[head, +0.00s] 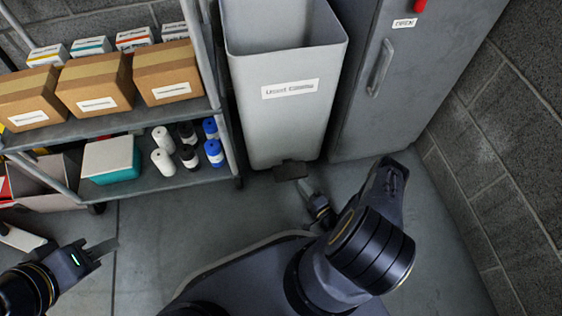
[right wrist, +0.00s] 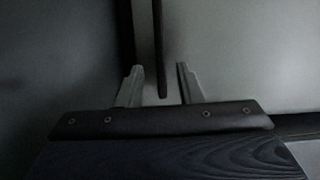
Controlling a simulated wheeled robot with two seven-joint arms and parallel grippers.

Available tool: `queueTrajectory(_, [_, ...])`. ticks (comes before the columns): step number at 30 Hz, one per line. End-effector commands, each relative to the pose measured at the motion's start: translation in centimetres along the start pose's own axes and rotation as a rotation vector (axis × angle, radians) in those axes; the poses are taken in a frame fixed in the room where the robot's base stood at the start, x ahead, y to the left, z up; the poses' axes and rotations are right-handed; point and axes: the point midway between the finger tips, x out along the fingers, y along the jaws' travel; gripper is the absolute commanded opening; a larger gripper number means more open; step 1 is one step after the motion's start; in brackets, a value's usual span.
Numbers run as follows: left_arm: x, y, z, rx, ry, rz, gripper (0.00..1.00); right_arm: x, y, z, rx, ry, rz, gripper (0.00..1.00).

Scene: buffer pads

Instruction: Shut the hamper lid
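The hamper is a tall pale grey bin (head: 282,125) with a white label on its front. Its top is open and I look down into it; no lid shows within the frame. A dark block (head: 291,170), perhaps a pedal, sits at the hamper's front foot. My right gripper (head: 304,186) is low beside this block; I cannot tell whether they touch.
A shelf cart (head: 130,122) with cardboard boxes, bottles and cartons stands left of the hamper. A grey cabinet (head: 365,110) with a handle stands close on its right. A block wall (head: 500,150) bounds the right side. Floor (head: 190,225) is clear before the cart.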

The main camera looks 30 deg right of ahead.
Motion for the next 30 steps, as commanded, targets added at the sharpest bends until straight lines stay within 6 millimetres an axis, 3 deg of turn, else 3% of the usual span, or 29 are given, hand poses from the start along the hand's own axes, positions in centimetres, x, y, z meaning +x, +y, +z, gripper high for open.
queueTrajectory(4, [0.3,-0.1,0.2,0.000,0.000,0.000,0.33,0.7,0.2,0.4,0.013,0.002,-0.013,0.33])
queueTrajectory(12, [1.3,-0.6,0.7,0.000,0.000,0.000,0.33,5.1,0.2,0.3,0.011,0.001,-0.013,0.33])
queueTrajectory(18, [1.7,-0.8,0.8,0.000,0.000,0.000,0.33,7.2,0.1,0.3,0.010,0.001,-0.011,0.33])
queueTrajectory(28, [1.7,-0.8,0.8,0.000,0.000,0.000,0.33,7.6,0.0,0.3,0.010,0.002,-0.009,0.33])
queueTrajectory(30, [1.7,-0.8,0.8,0.000,0.000,0.000,0.33,7.6,0.0,0.3,0.010,0.002,-0.009,0.24])
